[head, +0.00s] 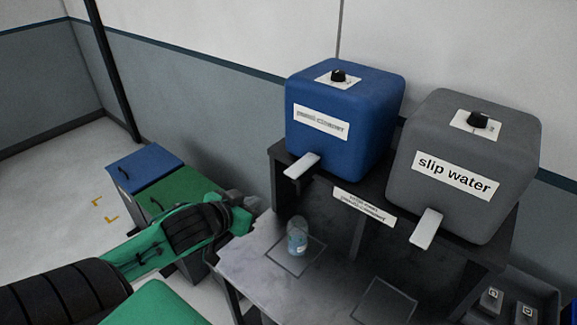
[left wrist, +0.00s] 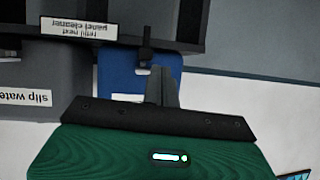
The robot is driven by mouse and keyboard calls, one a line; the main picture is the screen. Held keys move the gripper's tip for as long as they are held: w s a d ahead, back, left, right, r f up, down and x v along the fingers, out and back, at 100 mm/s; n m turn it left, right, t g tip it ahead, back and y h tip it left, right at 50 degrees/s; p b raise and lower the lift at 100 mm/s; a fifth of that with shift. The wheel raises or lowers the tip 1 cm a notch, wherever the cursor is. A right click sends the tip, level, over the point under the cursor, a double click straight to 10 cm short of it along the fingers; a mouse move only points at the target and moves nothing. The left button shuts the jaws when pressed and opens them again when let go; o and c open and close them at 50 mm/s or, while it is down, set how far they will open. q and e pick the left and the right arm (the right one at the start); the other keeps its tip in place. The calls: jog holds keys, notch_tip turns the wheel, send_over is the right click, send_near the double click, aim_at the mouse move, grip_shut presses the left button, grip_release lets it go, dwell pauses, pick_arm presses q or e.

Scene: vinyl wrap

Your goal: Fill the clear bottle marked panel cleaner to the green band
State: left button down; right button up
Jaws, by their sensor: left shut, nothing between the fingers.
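A clear bottle (head: 297,240) with a bluish label stands upright on a square marked pad (head: 288,262) on the grey bench, below the blue tank. Its label is too small to read, and I cannot make out a green band or a liquid level. The blue tank (head: 370,120) has a blurred label that seems to read panel cleaner, a black knob (head: 338,75) on top and a white spout (head: 302,165) in front. My left gripper (head: 250,203) is shut and empty, left of the bottle and apart from it. It also shows in the left wrist view (left wrist: 160,72). My right gripper is not in view.
A grey slip water tank (head: 510,150) with its own white spout (head: 427,229) stands right of the blue tank. A shelf sign (head: 364,206) mentions panel cleaner. A second square pad (head: 388,303) is bare. Blue (head: 146,164) and green-topped bins stand at left.

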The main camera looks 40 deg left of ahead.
pick_arm(q)
jog(key=w+r+t+h, duration=0.2)
jog(key=w+r, duration=0.1)
jog(key=r, duration=0.6)
jog(key=shift+d+m, duration=0.3)
jog(key=shift+d, duration=0.1)
jog(key=shift+w, duration=0.15)
send_over(303, 167)
jog(key=s+a, duration=0.2)
jog(key=s, duration=0.3)
notch_tip(303, 167, down, 2)
jog(key=shift+w+d+f+p, duration=0.1)
jog(key=shift+f+p, duration=0.1)
jog(key=shift+f, duration=0.95)
jog(key=shift+w+d+f+p, duration=0.1)
jog(key=shift+f+p, duration=0.1)
jog(key=shift+f, duration=0.95)
